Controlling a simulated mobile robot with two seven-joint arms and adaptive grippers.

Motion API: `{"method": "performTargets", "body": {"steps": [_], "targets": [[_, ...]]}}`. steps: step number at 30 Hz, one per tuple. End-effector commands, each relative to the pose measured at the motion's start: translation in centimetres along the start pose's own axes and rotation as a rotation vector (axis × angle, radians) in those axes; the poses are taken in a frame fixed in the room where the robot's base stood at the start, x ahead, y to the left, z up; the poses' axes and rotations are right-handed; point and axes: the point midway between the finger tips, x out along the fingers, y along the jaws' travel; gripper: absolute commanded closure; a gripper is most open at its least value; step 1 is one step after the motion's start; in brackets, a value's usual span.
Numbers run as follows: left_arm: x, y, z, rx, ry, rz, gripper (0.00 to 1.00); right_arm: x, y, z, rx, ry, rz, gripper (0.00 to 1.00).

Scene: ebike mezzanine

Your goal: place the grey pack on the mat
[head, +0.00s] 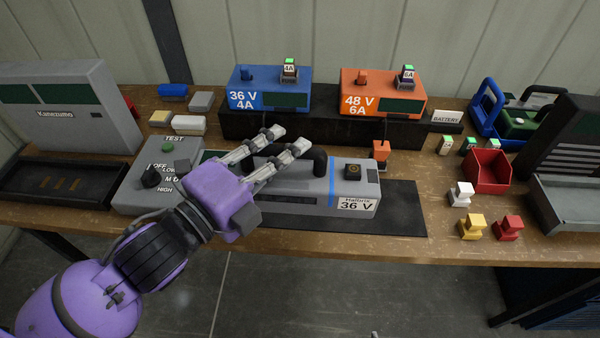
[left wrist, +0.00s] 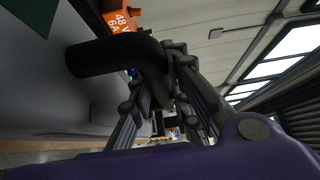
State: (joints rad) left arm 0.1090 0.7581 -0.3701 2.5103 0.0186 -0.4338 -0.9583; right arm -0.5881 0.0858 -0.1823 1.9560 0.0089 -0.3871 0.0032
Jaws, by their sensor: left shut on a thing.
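The grey pack (head: 328,188) has a blue stripe, a "36 V" label and a black handle (head: 320,160). It lies level over the dark mat (head: 405,212), with bare mat showing to its right and along its front. I cannot tell whether its underside touches the mat. My left gripper (head: 288,140) reaches over the pack and is shut on its handle. In the left wrist view the black handle (left wrist: 115,57) passes between the fingers, beside the pack's grey face (left wrist: 40,75). The gripper hides part of the pack's left end. My right gripper is not in view.
A grey tester box (head: 150,180) with knobs stands close left of the pack. Behind are the blue (head: 262,95) and orange (head: 375,100) chargers on a black riser. A red bin (head: 487,172) and several small connectors sit to the right. The table's front edge is near the mat.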

Motion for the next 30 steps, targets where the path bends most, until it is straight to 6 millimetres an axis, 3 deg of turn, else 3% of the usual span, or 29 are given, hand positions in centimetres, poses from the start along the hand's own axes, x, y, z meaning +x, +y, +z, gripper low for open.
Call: {"method": "performTargets", "body": {"steps": [2, 15, 21, 30], "targets": [[1.1, 0.2, -0.5, -0.003, 0.007, -0.017, 1.0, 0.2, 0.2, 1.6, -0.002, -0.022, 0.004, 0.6], [8.3, 3.2, -2.1, 0.0, 0.004, -0.021, 1.0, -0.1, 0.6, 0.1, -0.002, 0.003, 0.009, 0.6], [10.5, 6.2, -2.5, 0.001, 0.003, -0.02, 1.0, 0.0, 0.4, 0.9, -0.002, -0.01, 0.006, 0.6], [12.1, 8.0, -2.9, 0.003, 0.003, -0.023, 1.0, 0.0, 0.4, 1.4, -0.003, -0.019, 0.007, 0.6]]}}
